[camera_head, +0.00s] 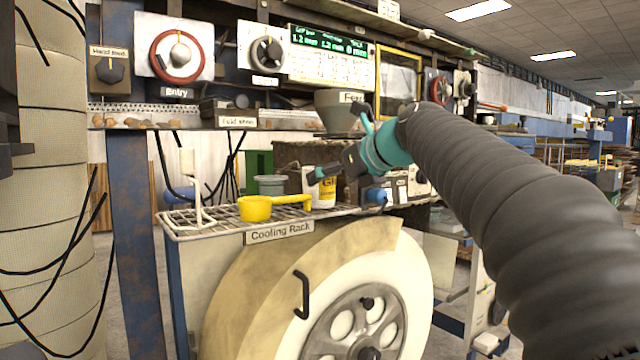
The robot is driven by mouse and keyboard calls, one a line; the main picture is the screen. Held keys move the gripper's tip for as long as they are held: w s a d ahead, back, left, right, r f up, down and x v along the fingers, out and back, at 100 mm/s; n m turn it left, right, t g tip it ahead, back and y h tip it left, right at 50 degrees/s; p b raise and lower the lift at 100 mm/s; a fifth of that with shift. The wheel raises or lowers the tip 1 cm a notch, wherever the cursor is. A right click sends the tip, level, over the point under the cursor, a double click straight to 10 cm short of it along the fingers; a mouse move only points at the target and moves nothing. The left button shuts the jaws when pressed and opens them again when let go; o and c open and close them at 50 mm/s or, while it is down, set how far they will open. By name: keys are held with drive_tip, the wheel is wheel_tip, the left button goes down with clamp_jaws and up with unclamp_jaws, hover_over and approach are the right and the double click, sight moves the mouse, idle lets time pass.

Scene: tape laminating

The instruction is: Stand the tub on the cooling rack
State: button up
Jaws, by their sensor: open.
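The cooling rack (185,233) is a wire grid with a "Cooling Rack" label on its front edge, above the big pale roll. A small grey-green tub (271,186) stands upright on or just behind the rack, its lower part hidden by a yellow scoop (257,210). I cannot tell which one the task means. My gripper (338,143) is open with teal and dark fingers, apparently empty, right of the small tub and in front of the shelf.
A white bottle with a yellow label (320,188) stands beside the small tub, close below my gripper. A white upright post (190,178) rises at the rack's left. The large roll (330,290) fills the space below. The rack's front left is bare.

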drive_tip(key=shift+v, duration=2.75)
